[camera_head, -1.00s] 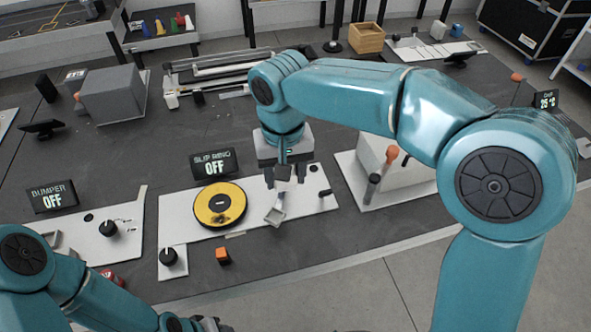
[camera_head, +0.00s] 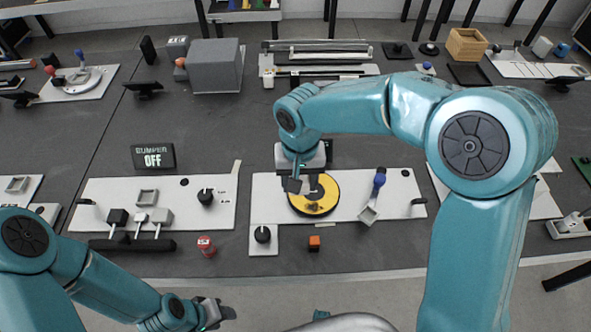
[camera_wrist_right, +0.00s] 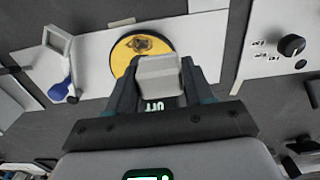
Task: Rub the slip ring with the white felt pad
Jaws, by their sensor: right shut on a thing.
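My right gripper (camera_head: 292,184) is over the ring's upper left edge, shut on a pale grey-white block, the felt pad (camera_wrist_right: 160,75). In the wrist view the pad covers part of the ring's edge; I cannot tell whether they touch. My left gripper (camera_head: 222,312) is low at the front, away from the plate; its jaws are too small to read.
A white square holder (camera_head: 368,215) and a blue-handled piece (camera_head: 379,181) are right of the ring. A black knob (camera_head: 262,234) and an orange cube (camera_head: 314,243) are in front. The bumper plate (camera_head: 170,215) with its OFF sign (camera_head: 153,157) lies left.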

